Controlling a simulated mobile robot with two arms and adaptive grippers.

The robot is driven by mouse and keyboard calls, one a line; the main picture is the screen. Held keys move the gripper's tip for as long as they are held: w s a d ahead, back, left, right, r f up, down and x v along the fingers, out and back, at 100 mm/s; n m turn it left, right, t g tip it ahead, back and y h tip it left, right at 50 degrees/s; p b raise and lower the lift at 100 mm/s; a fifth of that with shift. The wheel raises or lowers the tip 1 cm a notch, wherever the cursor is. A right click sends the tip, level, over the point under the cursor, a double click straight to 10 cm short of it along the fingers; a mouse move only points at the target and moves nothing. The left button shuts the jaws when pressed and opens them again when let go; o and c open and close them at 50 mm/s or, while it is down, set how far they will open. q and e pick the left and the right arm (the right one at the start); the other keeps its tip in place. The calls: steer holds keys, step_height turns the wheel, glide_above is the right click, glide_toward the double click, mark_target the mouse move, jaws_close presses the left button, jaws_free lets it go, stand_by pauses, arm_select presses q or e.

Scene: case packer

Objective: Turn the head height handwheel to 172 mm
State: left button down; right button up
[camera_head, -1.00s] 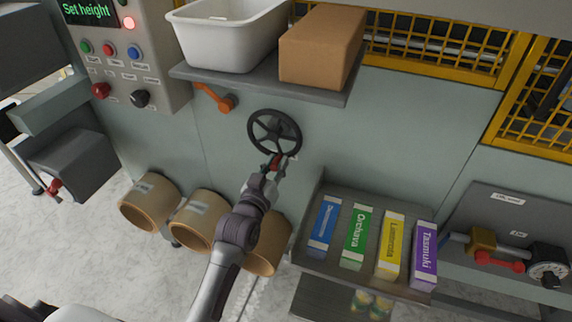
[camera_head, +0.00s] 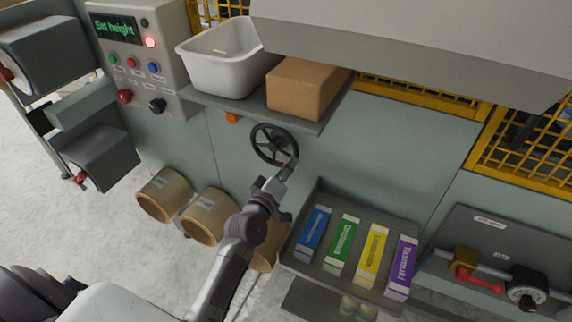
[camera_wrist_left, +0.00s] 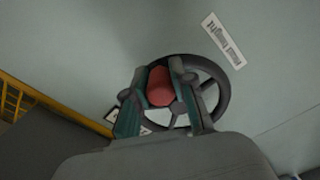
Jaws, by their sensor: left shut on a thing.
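The head height handwheel (camera_head: 274,145) is a dark spoked wheel on the grey-green machine panel, below the shelf. It also shows in the left wrist view (camera_wrist_left: 225,92), with its red knob (camera_wrist_left: 161,88) between my fingers. My left gripper (camera_head: 291,164) is at the lower right of the rim in the head view and hides the knob there. In the left wrist view my left gripper (camera_wrist_left: 160,74) is shut on the red knob. A white label (camera_wrist_left: 223,41) is on the panel beside the wheel. No height reading is legible. My right gripper is not in view.
A shelf (camera_head: 225,110) above the wheel carries a white bin (camera_head: 220,70) and a cardboard box (camera_head: 300,88). A control box (camera_head: 135,60) reads "Set height" with a red light lit. A tray (camera_head: 300,255) of coloured cartons sits at lower right; brown rolls (camera_head: 165,193) stand lower left.

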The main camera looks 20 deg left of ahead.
arm_select(q)
steer(key=shift+d+r+n+p, duration=0.1)
steer(key=shift+r+n+p, duration=0.4)
steer(key=shift+r+n, duration=0.3)
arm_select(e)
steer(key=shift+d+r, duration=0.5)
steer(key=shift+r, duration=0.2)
arm_select(q)
steer(key=shift+f, duration=0.1)
steer(key=c, duration=0.9)
jaws_free()
steer(key=shift+c, duration=0.2)
steer(key=shift+f, duration=0.1)
steer(key=shift+s, duration=0.1)
steer(key=s, duration=1.1)
steer(key=shift+s+a, duration=0.2)
steer(key=shift+s, duration=0.2)
steer(key=shift+f, duration=0.1)
